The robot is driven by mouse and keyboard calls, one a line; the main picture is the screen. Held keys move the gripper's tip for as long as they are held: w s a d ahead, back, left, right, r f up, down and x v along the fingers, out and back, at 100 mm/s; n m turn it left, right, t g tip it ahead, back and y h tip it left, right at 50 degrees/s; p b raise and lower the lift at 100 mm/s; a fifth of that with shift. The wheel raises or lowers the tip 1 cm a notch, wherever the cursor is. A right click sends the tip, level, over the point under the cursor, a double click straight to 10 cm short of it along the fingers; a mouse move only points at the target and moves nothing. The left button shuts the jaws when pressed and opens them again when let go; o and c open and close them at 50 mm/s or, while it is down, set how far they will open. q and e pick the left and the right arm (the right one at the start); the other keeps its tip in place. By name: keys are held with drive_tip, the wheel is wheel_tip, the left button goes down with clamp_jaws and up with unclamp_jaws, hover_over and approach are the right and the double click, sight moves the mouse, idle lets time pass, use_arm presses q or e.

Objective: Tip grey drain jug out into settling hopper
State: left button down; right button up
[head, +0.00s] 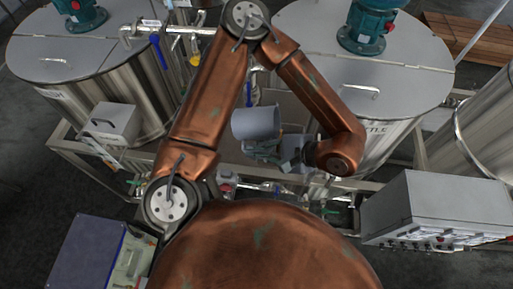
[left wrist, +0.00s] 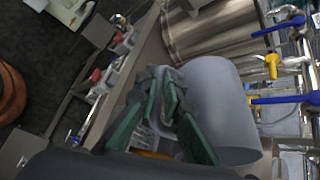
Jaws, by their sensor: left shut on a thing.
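The grey drain jug (head: 257,123) is a plain grey cylinder in the middle of the head view, over the gap between the two big tanks. My left gripper (head: 268,152) is just below it in the picture and shut on it. In the left wrist view the jug (left wrist: 222,110) fills the right middle, and the green-padded fingers (left wrist: 172,108) are at its near side. I cannot see its contents or tell its exact tilt. The right tank (head: 345,70) has a label with the letters "TTLE" showing; I cannot tell for sure whether it is the settling hopper. My right gripper is out of view.
A lidded steel tank (head: 75,50) stands at left. Pipes with a blue-handled valve (head: 160,50) run between the tanks. A grey control box (head: 440,212) is at lower right, and a smaller grey box (head: 110,122) stands on the frame at left. My copper arm arches over the middle.

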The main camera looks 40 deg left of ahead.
use_arm(q)
drive_tip(key=y, duration=0.1)
drive_tip(key=r+g+y, duration=0.1)
drive_tip(key=y, duration=0.1)
drive_tip(key=shift+d+r+m, duration=0.1)
drive_tip(key=shift+d+m, duration=0.05)
drive_tip(key=shift+m, duration=0.15)
drive_tip(key=shift+w+d+r+g+y, duration=0.2)
drive_tip(key=shift+r+g+y, duration=0.4)
drive_tip(key=shift+y, duration=0.6)
drive_tip(key=shift+w+d+r+m+y, duration=0.15)
drive_tip(key=shift+d+r+m+y, duration=0.1)
drive_tip(key=shift+r+m+y, duration=0.5)
drive_tip(key=shift+n+g+y, duration=0.25)
drive_tip(key=shift+g+y, duration=0.05)
drive_tip(key=shift+y, duration=0.05)
idle(0.6)
